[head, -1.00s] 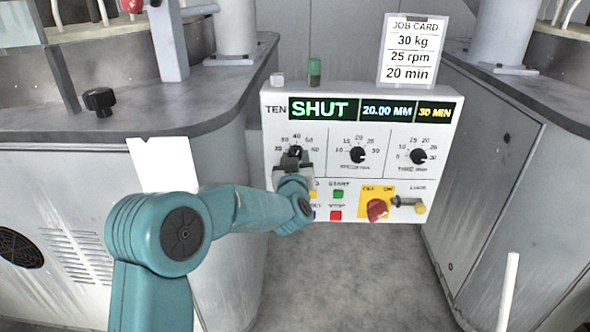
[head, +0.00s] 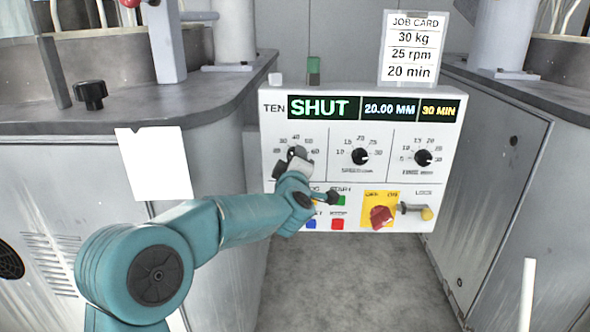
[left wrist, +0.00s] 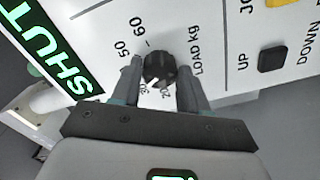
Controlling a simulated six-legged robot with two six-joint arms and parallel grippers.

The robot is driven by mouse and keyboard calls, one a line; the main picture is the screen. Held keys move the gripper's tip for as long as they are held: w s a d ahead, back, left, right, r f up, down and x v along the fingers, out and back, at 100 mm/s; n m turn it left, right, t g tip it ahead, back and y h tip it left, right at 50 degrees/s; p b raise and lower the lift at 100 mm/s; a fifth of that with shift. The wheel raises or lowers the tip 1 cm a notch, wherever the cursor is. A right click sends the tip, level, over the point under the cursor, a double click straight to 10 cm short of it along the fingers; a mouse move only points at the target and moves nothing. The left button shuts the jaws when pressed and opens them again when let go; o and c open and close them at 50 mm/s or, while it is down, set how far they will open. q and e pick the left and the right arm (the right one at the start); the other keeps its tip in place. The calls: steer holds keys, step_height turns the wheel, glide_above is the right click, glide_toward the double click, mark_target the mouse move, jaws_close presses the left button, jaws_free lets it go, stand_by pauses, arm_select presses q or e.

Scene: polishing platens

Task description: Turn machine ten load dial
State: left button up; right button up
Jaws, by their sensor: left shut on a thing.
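The control panel (head: 350,176) labelled TEN shows SHUT, 20.00 MM and 30 MIN. Its load dial, a black knob (left wrist: 158,68) marked LOAD kg, sits at the panel's left in the head view (head: 297,152). My left gripper (head: 297,160) is shut on this knob, tilted to the right in the head view. In the left wrist view, its grey fingers (left wrist: 161,76) stand on either side of the knob. I cannot tell exactly which number the pointer faces. My right gripper is not in view.
The speed dial (head: 360,156) and time dial (head: 423,157) are to the right. Below are push buttons and a red switch (head: 381,216) on yellow. A job card (head: 411,47) reads 30 kg, 25 rpm, 20 min. Grey machine cabinets flank the panel.

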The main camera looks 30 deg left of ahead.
arm_select(q)
steer(key=shift+n+b, duration=0.65)
steer(key=shift+n, duration=0.55)
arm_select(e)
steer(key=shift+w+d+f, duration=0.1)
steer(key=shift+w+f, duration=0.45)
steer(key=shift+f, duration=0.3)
arm_select(q)
steer(key=shift+r, duration=0.1)
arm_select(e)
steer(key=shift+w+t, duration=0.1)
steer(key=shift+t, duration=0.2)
arm_select(q)
steer(key=o, duration=1.1)
steer(key=shift+c, duration=0.2)
